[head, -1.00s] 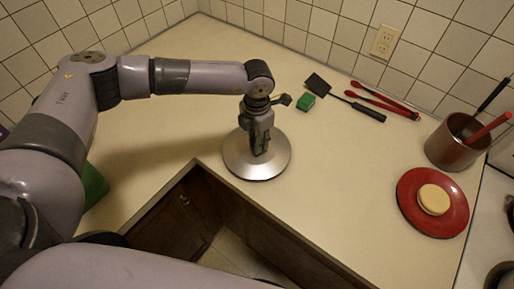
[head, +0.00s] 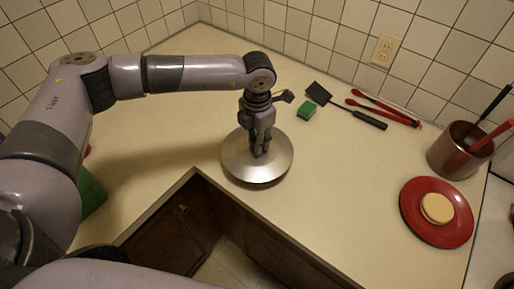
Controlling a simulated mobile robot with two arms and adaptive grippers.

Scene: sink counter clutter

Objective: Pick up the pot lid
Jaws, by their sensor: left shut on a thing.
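The pot lid (head: 240,167) is a round, silvery metal disc near the counter's inner corner in the head view. My left gripper (head: 260,152) points down over the middle of the lid and is shut on it, at its centre. The fingers hide the lid's knob. A thin dark shadow shows under the lid's near edge; I cannot tell clearly how far it is off the counter. My right gripper is not in view.
A green sponge (head: 307,110), a black spatula (head: 345,106) and red tongs (head: 383,110) lie behind to the right. A red plate (head: 424,226) with a round yellowish thing (head: 436,208) and a brown utensil pot (head: 455,152) stand at right. The counter (head: 335,185) between is clear.

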